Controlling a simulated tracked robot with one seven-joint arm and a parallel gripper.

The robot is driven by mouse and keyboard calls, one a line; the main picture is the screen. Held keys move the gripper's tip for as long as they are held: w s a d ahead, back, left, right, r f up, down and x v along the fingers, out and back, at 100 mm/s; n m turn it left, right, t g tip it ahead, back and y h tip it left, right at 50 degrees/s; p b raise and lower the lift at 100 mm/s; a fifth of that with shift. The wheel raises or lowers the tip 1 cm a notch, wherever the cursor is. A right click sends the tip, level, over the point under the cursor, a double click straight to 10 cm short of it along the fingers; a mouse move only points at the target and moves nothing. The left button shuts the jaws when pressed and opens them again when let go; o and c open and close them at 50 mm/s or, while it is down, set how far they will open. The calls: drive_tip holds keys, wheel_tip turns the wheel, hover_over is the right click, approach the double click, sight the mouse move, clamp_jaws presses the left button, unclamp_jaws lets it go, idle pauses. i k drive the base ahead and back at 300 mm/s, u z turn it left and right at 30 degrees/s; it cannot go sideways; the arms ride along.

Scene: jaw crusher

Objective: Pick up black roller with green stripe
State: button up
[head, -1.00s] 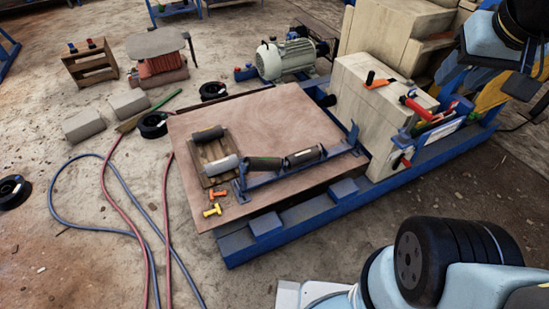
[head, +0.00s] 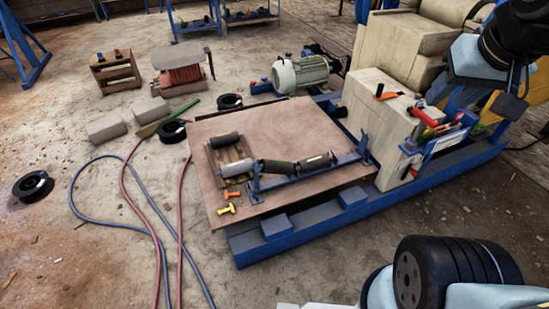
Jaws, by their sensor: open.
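Several rollers lie on and beside a blue idler frame (head: 312,178) on the brown board. Two dark rollers sit end to end in the frame, a left one (head: 278,166) and a right one (head: 315,161) with a pale mark. A black roller (head: 224,139) and a grey roller (head: 236,166) lie on a small wooden pallet (head: 217,157) to the left. A green stripe cannot be made out clearly on any of them. Parts of my arm show at the upper and lower right, but my gripper's fingers are not visible.
The brown board (head: 290,120) lies by the blue machine base (head: 290,224). Orange and yellow tools (head: 226,209) lie at its front left corner. The beige crusher block (head: 375,110) rises at its right. Hoses (head: 150,230) cross the floor at left.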

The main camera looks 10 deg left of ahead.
sight(270, 166)
drive_tip(key=i, duration=0.85)
drive_tip(key=z, duration=0.05)
